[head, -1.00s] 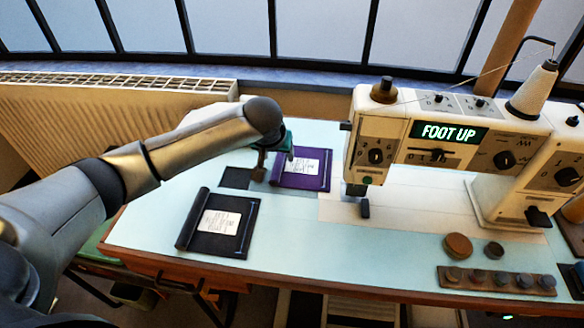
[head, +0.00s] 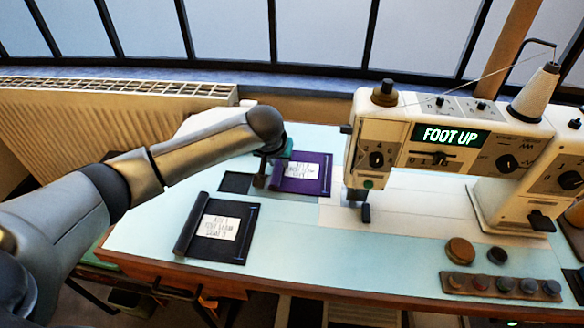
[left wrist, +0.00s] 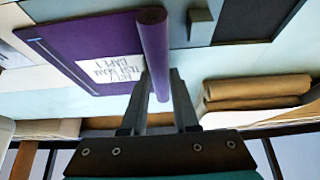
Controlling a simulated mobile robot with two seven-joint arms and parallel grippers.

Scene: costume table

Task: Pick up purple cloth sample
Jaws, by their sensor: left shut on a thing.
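The purple cloth sample (head: 316,186), with a white printed label, lies on the pale table beyond the black sample. Its rolled edge is on its left side in the head view. My left gripper (head: 262,177) is at that rolled edge. In the left wrist view, the purple roll (left wrist: 154,50) of the sample passes between the two fingers of my left gripper (left wrist: 157,100), which is shut on it. The sample appears flat on the table. My right gripper is out of view.
A black cloth sample (head: 220,246) with a white label lies nearer the front. A dark square (head: 235,182) is left of my gripper. The sewing machine (head: 430,150) stands to the right. Round pieces (head: 460,251) and a strip of buttons (head: 500,284) lie front right.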

